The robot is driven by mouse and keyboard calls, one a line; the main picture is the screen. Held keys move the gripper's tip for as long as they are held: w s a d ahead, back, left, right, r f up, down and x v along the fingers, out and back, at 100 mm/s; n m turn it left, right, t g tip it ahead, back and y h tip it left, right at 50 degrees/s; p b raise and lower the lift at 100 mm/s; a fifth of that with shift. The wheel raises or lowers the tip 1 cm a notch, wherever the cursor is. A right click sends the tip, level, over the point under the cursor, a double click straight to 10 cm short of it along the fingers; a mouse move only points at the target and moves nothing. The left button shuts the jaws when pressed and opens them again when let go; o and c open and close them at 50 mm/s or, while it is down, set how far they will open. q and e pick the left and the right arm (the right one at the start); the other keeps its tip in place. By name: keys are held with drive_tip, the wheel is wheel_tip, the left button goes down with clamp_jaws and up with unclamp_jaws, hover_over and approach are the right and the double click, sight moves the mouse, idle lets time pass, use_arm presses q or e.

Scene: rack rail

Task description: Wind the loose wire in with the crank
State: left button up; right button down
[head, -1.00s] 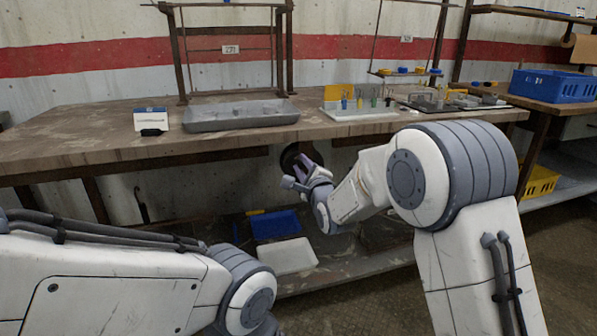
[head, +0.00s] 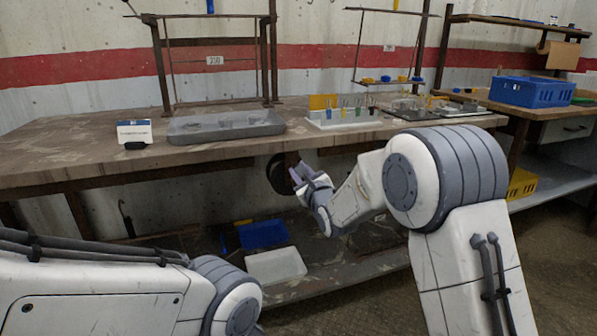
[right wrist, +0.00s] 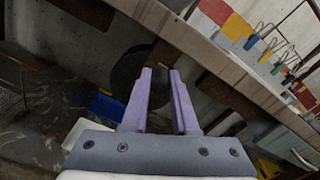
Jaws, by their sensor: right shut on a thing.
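A dark round drum (head: 278,173) hangs under the front edge of the workbench in the head view. It also shows as a dark disc behind the fingers in the right wrist view (right wrist: 125,78). My right gripper (head: 304,172) is at the drum's right side. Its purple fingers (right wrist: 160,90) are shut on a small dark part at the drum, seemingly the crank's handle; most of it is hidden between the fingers. I cannot make out the loose wire. My left arm crosses the lower left of the head view, with its gripper out of view.
The workbench (head: 60,150) carries a grey tray (head: 190,135), a small white box (head: 134,131) and a white holder (head: 345,122) with coloured pieces. Below, a blue bin (head: 262,234) and a white bin (head: 276,266) stand on the lower shelf. A blue crate (head: 530,91) stands right.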

idle(0.3)
drive_tip(key=c, duration=0.7)
unclamp_jaws()
drive_tip(key=shift+s, duration=0.1)
drive_tip(key=p+v, duration=0.1)
drive_tip(key=v, duration=0.9)
drive_tip(key=shift+s+d, duration=0.1)
